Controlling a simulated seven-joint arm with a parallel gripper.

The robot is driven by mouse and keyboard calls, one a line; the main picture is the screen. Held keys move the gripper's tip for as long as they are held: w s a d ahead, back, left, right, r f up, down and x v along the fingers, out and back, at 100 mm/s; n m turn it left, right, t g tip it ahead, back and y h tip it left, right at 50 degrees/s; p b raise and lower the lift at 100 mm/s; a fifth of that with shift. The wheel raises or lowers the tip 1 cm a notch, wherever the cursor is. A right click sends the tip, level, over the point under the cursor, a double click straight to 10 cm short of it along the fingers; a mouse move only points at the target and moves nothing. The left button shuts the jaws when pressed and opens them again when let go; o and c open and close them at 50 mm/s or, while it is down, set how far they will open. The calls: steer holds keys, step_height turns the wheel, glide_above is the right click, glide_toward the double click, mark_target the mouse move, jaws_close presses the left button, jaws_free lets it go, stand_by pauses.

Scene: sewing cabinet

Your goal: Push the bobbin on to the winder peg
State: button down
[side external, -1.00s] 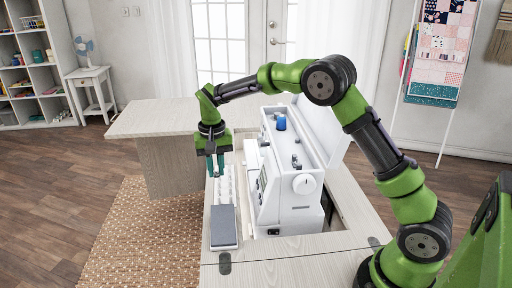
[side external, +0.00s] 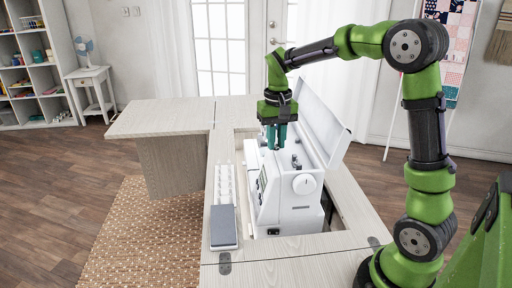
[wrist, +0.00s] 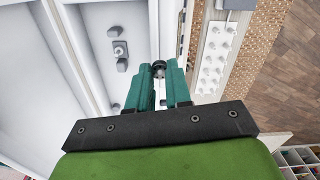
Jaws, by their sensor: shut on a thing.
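My gripper (side external: 278,148) hangs over the top of the white sewing machine (side external: 285,200), fingers pointing down. In the wrist view my gripper (wrist: 159,80) is shut on a small dark round thing, apparently the bobbin (wrist: 158,66), which shows between the teal fingertips. The side view is too small to show the bobbin. In the wrist view a small metal post, apparently the winder peg (wrist: 119,48), stands on the machine top, left of the fingertips. The bobbin looks apart from it. Its height above the machine is hard to tell.
The machine's raised lid (side external: 322,122) stands behind and right of my gripper. A white rack with several small pegs (side external: 225,182) and a grey pad (side external: 224,226) lie on the cabinet left of the machine. The cabinet's left leaf (side external: 160,118) is clear.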

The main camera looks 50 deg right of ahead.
steer(key=s+d, duration=0.1)
steer(key=s+d+f, duration=0.1)
steer(key=s+d, duration=0.2)
steer(key=shift+s+d+f, duration=0.2)
steer(key=shift+f, duration=0.7)
steer(key=shift+f, duration=0.85)
stand_by(0.9)
steer(key=c, duration=1)
jaws_free()
steer(key=shift+r, duration=0.1)
step_height(320, 180, up, 17)
steer(key=shift+f, duration=0.15)
